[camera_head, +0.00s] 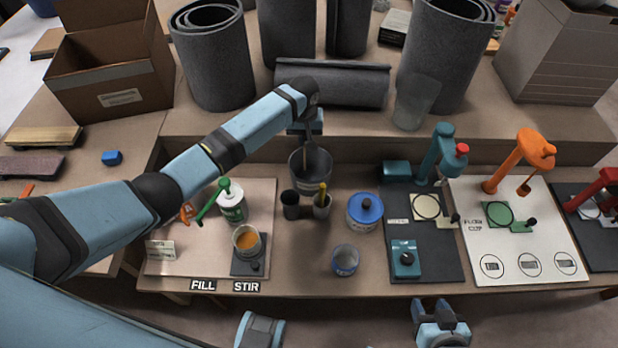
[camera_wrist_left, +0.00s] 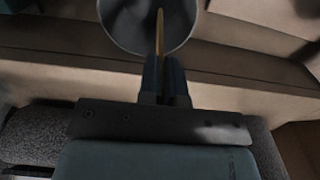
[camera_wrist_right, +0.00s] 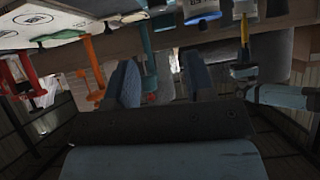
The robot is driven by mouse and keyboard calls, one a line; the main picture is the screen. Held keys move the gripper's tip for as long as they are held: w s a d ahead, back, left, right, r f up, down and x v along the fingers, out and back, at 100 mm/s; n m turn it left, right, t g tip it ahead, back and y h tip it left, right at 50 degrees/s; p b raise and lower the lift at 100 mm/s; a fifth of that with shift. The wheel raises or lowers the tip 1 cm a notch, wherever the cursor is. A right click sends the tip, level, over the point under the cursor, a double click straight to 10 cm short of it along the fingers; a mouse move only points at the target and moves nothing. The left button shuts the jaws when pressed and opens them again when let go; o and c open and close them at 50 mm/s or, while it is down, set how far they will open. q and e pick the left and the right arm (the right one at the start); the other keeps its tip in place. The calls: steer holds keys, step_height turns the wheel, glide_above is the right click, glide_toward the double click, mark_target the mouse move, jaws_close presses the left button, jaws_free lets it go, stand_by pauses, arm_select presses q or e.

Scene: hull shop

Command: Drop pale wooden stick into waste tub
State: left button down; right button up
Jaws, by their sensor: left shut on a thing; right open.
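The pale wooden stick (camera_wrist_left: 160,32) is held between the fingers of my left gripper (camera_wrist_left: 165,85), as the left wrist view shows. My left gripper is shut on it. The stick's free end shows against the round mouth of the grey waste tub (camera_wrist_left: 128,22). In the head view my left gripper (camera_head: 308,130) hangs over the back of the tub (camera_head: 312,182). I cannot tell how deep the stick's end reaches. My right gripper (camera_head: 438,318) is open and empty in front of the table's front edge; its spread fingers show in the right wrist view (camera_wrist_right: 160,82).
Two small cups (camera_head: 290,204) stand in front of the tub, one holding a yellow-handled tool. Grey rolls (camera_head: 330,84) lie and stand behind. A tin of orange liquid (camera_head: 246,241) stands front left.

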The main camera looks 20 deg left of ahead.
arm_select(q)
step_height(320, 180, down, 3)
steer(key=b, duration=0.2)
steer(key=shift+f+b, duration=0.2)
steer(key=shift+b, duration=0.2)
steer(key=c, duration=1.2)
jaws_free()
step_height(320, 180, up, 13)
steer(key=shift+r+p, duration=0.1)
steer(key=shift+p, duration=0.75)
steer(key=shift+r, duration=0.35)
arm_select(e)
steer(key=shift+w+a+f, duration=0.3)
steer(key=shift+w+f, duration=0.05)
steer(key=shift+f, duration=0.1)
steer(key=shift+s+f, duration=0.1)
